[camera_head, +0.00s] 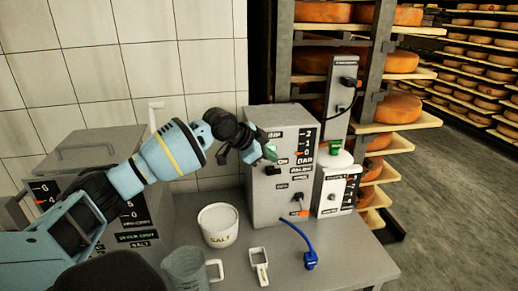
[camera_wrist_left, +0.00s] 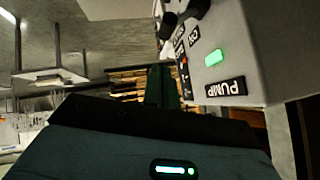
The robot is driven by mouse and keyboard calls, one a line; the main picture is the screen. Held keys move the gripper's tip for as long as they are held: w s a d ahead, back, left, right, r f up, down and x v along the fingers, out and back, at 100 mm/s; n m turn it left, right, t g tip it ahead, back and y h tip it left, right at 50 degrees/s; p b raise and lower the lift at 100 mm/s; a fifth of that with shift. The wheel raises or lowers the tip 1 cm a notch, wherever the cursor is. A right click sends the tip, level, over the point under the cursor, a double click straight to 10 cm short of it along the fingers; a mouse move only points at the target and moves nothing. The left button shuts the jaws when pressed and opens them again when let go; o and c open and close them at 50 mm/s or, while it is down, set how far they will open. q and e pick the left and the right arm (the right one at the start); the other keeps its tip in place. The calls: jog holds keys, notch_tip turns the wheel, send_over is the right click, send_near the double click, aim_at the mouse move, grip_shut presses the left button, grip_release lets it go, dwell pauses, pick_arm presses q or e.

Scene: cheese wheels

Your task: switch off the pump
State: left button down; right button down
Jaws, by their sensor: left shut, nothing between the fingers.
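The pump control box (camera_head: 259,196) is a grey cabinet standing on the table against the tiled wall. Its front has a gauge scale marked in BAR, with a red pointer near the low end, and black knobs. In the left wrist view a green lit button (camera_wrist_left: 215,58) sits beside the PUMP label (camera_wrist_left: 226,88). My left gripper (camera_head: 264,151) is shut and empty, in front of the upper left of the box front; it partly covers that area. Its dark fingers (camera_wrist_left: 162,86) also show in the left wrist view. Contact with the button cannot be told. My right gripper is not in view.
A white SALT tub (camera_head: 218,225), a clear jug (camera_head: 186,268), a small white-framed tool (camera_head: 259,265) and a blue probe (camera_head: 310,260) with its cable are on the table (camera_head: 346,262). A smaller white unit (camera_head: 333,190) stands right of the box. Cheese shelves (camera_head: 402,122) are behind.

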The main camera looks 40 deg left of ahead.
aim_at(273, 171)
pick_arm(q)
jog(key=shift+w+a+f, duration=0.15)
jog(key=shift+w+f, duration=0.05)
jog(key=shift+f, duration=0.5)
jog(key=shift+w+a+f, duration=0.1)
jog(key=shift+w+f, duration=0.1)
jog(key=shift+f, duration=0.5)
jog(key=shift+w+a+f, duration=0.15)
jog(key=shift+w+f, duration=0.05)
jog(key=shift+f, duration=0.5)
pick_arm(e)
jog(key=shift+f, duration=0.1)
pick_arm(q)
jog(key=shift+f, duration=0.1)
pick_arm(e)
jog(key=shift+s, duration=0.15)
